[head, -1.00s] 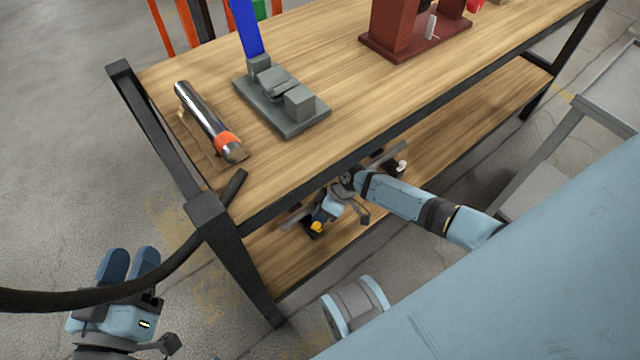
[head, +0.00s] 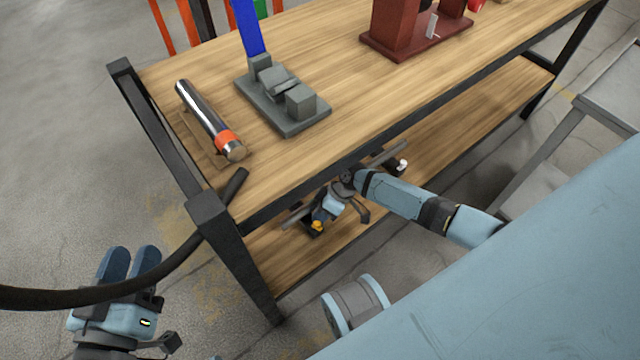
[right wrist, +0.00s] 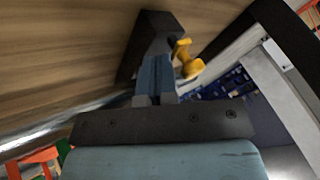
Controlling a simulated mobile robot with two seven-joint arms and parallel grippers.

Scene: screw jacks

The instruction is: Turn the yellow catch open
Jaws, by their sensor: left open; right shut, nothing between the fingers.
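The small yellow catch (head: 318,225) shows at the lower shelf in the head view, beside the tip of my right gripper (head: 322,215). In the right wrist view the yellow catch (right wrist: 187,60) has a knob and a short stem, beside a dark block (right wrist: 158,24). My right gripper (right wrist: 154,75) is shut and empty, its fingers left of the catch and reaching to the dark block. I cannot tell whether they touch the catch. My left gripper (head: 130,262) is open and empty, off the bench's left end.
The wooden bench top (head: 330,90) is above my right gripper, with the lower shelf (head: 460,130) beneath. A black bench leg (head: 240,260) stands between my grippers. On top are a metal cylinder (head: 205,115), a grey fixture (head: 285,100) and a dark red stand (head: 400,30).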

